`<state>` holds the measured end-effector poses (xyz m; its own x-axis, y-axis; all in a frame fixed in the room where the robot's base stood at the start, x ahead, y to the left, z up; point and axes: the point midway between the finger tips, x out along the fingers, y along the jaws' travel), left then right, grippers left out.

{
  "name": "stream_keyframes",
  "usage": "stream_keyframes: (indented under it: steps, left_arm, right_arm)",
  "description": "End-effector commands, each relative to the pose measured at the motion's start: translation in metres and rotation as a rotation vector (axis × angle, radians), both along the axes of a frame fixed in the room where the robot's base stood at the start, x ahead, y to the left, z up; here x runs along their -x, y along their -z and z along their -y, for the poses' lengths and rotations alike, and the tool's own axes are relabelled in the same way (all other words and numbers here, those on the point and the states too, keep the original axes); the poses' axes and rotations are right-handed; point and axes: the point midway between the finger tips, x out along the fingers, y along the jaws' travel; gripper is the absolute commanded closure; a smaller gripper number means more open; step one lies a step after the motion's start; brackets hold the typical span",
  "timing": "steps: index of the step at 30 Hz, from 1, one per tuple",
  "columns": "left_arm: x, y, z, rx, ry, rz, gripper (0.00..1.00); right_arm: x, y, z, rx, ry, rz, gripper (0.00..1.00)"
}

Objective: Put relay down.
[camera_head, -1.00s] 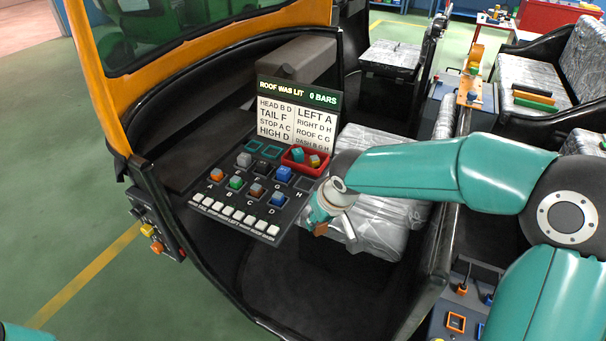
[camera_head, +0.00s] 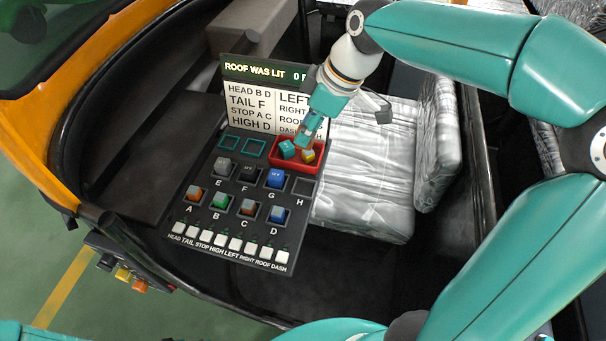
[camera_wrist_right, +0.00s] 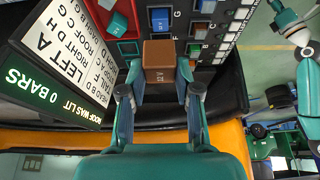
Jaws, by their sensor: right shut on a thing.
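My right gripper (camera_wrist_right: 158,105) is shut on a brown relay (camera_wrist_right: 160,62) marked 12 V, which sits between its fingertips in the wrist view. In the head view the right gripper (camera_head: 304,139) reaches down over the red tray (camera_head: 285,165) at the panel's upper right. A teal relay (camera_head: 288,149) lies in the tray. An orange-yellow block (camera_head: 308,156) shows just below the fingertips; I cannot tell whether it is the held relay or one lying in the tray. Socket H (camera_head: 304,187) looks empty.
The dark panel (camera_head: 203,165) has relays in sockets A to G, including blue G (camera_head: 275,178), and two empty teal-outlined squares (camera_head: 228,143). White switches (camera_head: 235,244) line its front. The display board (camera_head: 245,105) stands close behind the tray. A silver seat (camera_head: 370,170) is at the right.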

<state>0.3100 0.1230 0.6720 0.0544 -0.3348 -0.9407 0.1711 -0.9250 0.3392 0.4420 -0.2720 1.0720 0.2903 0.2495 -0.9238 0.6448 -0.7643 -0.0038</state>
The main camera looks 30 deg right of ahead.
Motion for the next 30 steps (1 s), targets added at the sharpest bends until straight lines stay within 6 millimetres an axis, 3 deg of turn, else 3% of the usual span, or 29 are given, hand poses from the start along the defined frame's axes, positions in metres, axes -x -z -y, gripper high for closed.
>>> stream_keyframes:
  steps: [1,6,12,30]
  left_arm:
    - [0.000,0.001,0.000,0.000,0.000,0.000,0.60]
    - [0.000,0.001,0.000,0.000,0.000,0.000,0.60]
    - [0.000,0.001,0.000,0.000,0.000,0.001,0.60]
    - [0.000,0.001,0.000,0.000,0.000,0.001,0.60]
  right_arm:
    - [0.001,0.017,0.000,-0.001,0.000,-0.009,1.00]
    - [-0.001,0.062,-0.002,-0.001,-0.004,-0.009,1.00]
    - [-0.002,0.102,-0.003,-0.001,-0.007,-0.005,1.00]
    - [-0.003,0.156,-0.004,0.000,-0.009,-0.001,1.00]
